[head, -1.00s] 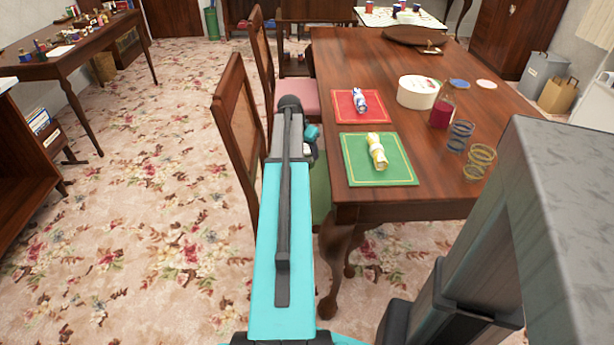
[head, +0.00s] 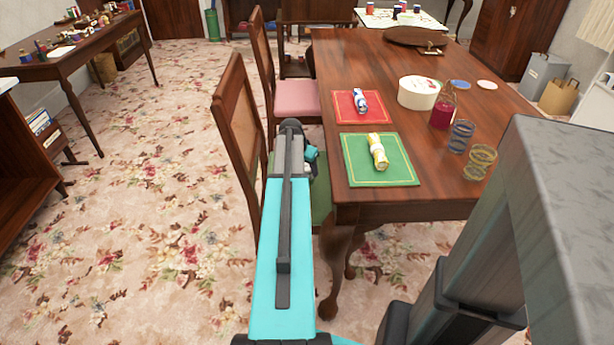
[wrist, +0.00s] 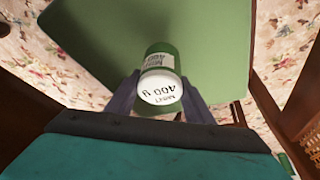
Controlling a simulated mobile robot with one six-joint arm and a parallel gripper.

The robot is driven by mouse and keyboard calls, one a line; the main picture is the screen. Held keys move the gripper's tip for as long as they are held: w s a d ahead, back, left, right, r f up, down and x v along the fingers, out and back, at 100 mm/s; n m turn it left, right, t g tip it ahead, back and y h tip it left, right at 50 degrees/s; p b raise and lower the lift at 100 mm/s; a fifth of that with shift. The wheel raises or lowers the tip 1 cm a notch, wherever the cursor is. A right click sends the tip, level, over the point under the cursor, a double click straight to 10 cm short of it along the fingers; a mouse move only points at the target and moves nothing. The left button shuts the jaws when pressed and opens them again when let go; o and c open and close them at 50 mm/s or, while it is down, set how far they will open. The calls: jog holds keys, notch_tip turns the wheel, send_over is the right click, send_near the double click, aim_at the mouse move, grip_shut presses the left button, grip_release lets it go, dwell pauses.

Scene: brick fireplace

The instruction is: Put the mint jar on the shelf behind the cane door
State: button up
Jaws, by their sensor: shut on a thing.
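The mint jar (wrist: 157,64) is green with a pale label and a white lid that reads 400 g. It shows in the wrist view, between the dark fingers of my gripper (wrist: 162,100), which is shut on it. The jar is over a green chair seat (wrist: 205,40); I cannot tell the gap beneath it. In the head view my arm reaches forward beside the table, and the jar and fingers are hidden. I cannot make out a cane door or its shelf in either view.
The dining table (head: 400,215) is right of my arm, with a green mat (head: 400,178), a bottle (head: 443,108) and coil-patterned glasses (head: 480,162). A chair (head: 238,130) stands close left of my arm. Floral carpet (head: 150,220) lies open at left.

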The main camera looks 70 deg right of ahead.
jog(key=shift+f, duration=1.85)
jog(key=shift+f, duration=0.1)
jog(key=o, duration=1.4)
jog(key=v, duration=1.2)
jog(key=shift+p, duration=0.3)
